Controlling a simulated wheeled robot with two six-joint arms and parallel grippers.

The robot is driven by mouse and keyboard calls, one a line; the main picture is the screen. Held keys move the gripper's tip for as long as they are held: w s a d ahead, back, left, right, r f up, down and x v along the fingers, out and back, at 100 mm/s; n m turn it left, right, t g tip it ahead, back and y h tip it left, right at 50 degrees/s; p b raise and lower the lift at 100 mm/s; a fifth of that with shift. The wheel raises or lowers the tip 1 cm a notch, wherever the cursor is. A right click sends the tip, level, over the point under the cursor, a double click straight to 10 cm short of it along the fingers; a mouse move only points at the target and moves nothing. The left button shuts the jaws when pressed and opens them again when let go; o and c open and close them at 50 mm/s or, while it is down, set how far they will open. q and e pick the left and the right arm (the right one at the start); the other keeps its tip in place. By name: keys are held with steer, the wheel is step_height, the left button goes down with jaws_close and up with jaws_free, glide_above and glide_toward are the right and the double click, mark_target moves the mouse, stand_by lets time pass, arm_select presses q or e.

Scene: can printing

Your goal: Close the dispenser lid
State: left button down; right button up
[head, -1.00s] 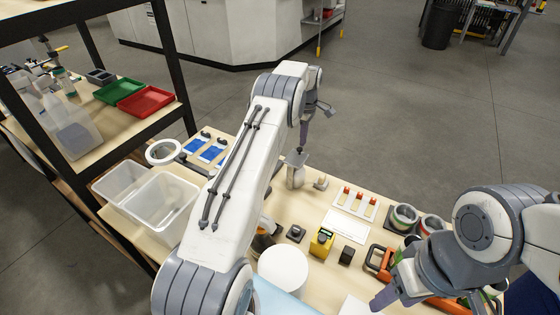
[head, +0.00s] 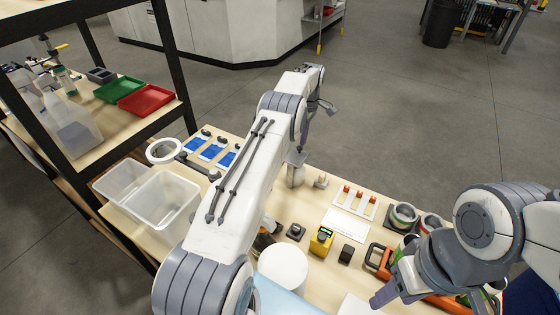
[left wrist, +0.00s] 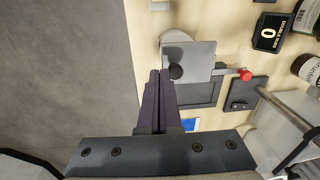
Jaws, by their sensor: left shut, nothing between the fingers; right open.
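In the left wrist view a flat grey lid plate (left wrist: 198,56) with a dark round knob (left wrist: 176,72) lies partly over a darker grey square part (left wrist: 200,93). A pale round body (left wrist: 172,38) shows beneath its far edge. In the head view a pale upright body (head: 295,177) with a grey top stands at the table's back edge, under my left gripper; it appears to be the dispenser. My left gripper (left wrist: 160,73) is shut and empty, its tips close beside the knob; contact cannot be told. My right gripper (head: 383,297) is open at the front right, mostly hidden by its own arm.
A red knob (left wrist: 245,75) sits right of the lid. A yellow device (head: 321,240), a rack with red-topped pieces (head: 355,201) and clear bins (head: 160,205) stand on the table. Open floor lies beyond the table's back edge.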

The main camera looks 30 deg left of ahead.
arm_select(q)
steer(key=shift+r, duration=0.15)
step_height(320, 180, up, 12)
steer(key=p, duration=0.9)
steer(key=shift+w, duration=0.35)
steer(key=shift+f, duration=0.2)
